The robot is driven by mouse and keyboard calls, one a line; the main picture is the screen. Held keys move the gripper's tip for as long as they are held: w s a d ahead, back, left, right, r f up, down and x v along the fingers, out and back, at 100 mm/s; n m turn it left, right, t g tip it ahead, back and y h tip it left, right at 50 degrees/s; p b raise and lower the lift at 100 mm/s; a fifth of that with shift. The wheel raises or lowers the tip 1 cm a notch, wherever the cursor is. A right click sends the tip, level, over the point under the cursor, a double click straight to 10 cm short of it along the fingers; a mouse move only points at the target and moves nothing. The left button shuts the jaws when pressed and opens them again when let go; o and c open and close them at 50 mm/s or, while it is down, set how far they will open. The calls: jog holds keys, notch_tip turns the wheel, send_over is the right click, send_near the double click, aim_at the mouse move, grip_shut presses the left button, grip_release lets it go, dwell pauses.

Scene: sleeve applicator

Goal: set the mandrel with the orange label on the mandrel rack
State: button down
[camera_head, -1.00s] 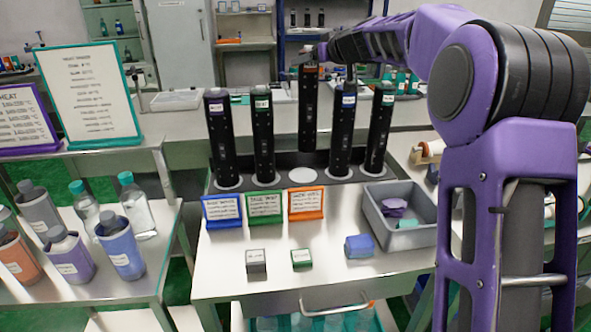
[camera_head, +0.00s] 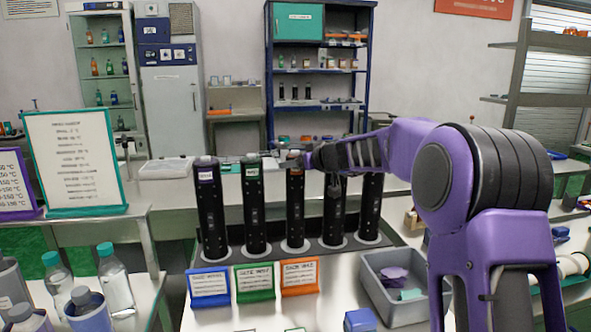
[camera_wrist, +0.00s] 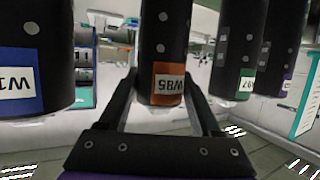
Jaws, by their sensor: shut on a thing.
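The mandrel with the orange label (camera_head: 295,212) is a dark upright cylinder with its label near the top. It stands at the middle place of the mandrel rack (camera_head: 318,252), its foot at the pale disc there, level with its neighbours. It seems to rest on the disc, though contact is hard to tell. My gripper (camera_head: 297,160) is shut on its top. In the wrist view, my gripper (camera_wrist: 160,88) has one finger on each side of the mandrel (camera_wrist: 165,45), beside the orange label. The fingertips are partly hidden.
A purple-label mandrel (camera_head: 209,215) and green-label mandrel (camera_head: 254,212) stand left; two more (camera_head: 334,212) stand right, partly behind my arm. Small signs (camera_head: 300,277) stand in front. A grey bin (camera_head: 405,312) and blue block (camera_head: 360,320) are at front right.

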dwell(0.3)
jog(key=shift+c, duration=0.4)
grip_release()
jog(key=shift+f, duration=0.15)
jog(key=v, duration=1.2)
